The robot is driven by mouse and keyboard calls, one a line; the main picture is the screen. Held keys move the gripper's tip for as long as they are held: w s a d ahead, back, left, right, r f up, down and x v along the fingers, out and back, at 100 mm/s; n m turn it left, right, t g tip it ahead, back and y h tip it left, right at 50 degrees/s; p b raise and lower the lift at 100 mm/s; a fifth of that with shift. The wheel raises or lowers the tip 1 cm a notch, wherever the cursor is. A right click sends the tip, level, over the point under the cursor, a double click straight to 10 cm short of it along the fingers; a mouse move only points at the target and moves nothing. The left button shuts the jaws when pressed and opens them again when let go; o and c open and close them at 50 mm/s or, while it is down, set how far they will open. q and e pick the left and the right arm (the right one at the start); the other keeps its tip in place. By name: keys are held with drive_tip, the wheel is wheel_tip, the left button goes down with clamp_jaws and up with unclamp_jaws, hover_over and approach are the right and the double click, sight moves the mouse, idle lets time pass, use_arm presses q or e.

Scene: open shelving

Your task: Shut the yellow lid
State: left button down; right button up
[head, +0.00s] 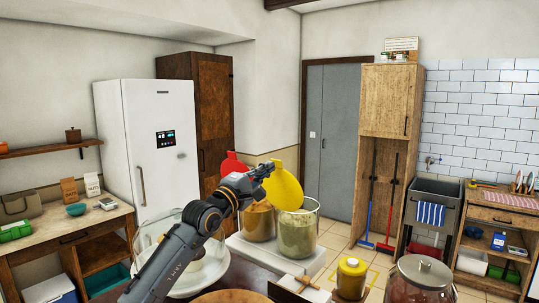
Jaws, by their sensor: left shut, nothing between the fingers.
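The yellow lid (285,189) is a round disc with a small tab on top. It stands open, tilted steeply up, at the rim of a glass jar (297,236) filled with greenish-beige contents. My left gripper (264,169) is shut and empty. Its fingertips are at the lid's upper left edge; I cannot tell whether they touch it. My left arm comes up from the lower left. My right gripper is not in view.
A second glass jar (258,223) stands to the left, with a red lid (233,164) raised behind my gripper. A glass dome (160,240), a small yellow-lidded jar (351,278) and a large lidded jar (421,279) stand nearby.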

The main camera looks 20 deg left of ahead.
use_arm(q)
drive_tip(key=shift+w+d+r+p, duration=0.25)
drive_tip(key=shift+w+r+p, duration=0.1)
drive_tip(key=shift+w, duration=0.25)
drive_tip(key=shift+w+f, duration=0.1)
drive_tip(key=shift+w, duration=0.05)
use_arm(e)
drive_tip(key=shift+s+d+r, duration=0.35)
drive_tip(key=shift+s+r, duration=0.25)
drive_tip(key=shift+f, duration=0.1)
